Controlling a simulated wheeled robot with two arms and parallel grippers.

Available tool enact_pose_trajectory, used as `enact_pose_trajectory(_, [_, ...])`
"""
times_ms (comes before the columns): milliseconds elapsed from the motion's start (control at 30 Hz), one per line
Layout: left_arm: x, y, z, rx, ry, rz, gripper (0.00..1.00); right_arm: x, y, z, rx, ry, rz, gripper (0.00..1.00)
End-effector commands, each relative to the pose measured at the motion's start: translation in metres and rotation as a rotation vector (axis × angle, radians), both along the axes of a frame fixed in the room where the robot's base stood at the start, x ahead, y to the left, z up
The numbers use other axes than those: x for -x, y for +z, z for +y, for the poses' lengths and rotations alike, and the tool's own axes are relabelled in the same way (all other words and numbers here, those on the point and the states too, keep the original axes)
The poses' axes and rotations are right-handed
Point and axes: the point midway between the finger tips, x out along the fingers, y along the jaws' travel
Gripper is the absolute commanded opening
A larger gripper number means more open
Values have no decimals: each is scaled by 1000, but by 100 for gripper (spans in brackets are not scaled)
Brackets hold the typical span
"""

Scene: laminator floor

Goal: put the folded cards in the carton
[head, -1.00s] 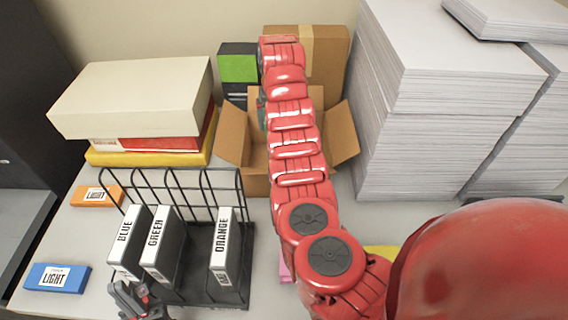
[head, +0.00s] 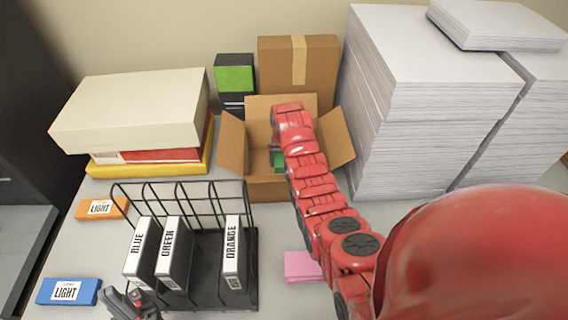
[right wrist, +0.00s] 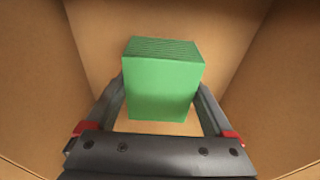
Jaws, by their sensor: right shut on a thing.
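The open carton (head: 266,188) stands at the back middle of the table, its flaps spread. My right gripper (right wrist: 163,95) is inside it, shut on a green stack of folded cards (right wrist: 162,88). The carton's brown walls (right wrist: 255,80) surround the stack in the right wrist view. In the head view my right arm covers much of the carton, and only a little green shows inside. A pink stack of cards (head: 302,266) lies on the table in front of the carton. My left gripper (head: 130,298) is at the lower left, by the rack; its jaw opening is unclear.
A black wire rack (head: 210,284) holds binders labelled BLUE, GREEN and ORANGE. Orange (head: 88,210) and blue (head: 58,292) LIGHT boxes lie left. Flat boxes (head: 135,112) are stacked at the back left. Tall paper stacks (head: 415,140) stand right. A closed box (head: 320,65) is behind the carton.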

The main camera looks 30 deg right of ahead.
Motion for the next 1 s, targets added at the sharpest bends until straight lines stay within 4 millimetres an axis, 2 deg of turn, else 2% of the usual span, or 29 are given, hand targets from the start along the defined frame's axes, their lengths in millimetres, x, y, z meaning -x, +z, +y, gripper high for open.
enact_pose_trajectory(33, [0,7,0,0,0,0,0,2,-3,0,-1,0,5,14])
enact_pose_trajectory(233, [0,16,0,0,0,0,0,0,-23,0,0,0,0,14])
enact_pose_trajectory(633, [0,10,0,0,0,0,0,0,-34,0,1,1,-1,14])
enact_pose_trajectory(667, [0,11,0,0,0,0,0,0,-34,0,1,1,-1,89])
enact_pose_trajectory(733, [0,12,0,0,0,0,0,0,-32,0,1,1,-1,100])
enact_pose_trajectory(1000, [0,14,0,0,0,0,0,0,-30,0,1,1,-1,100])
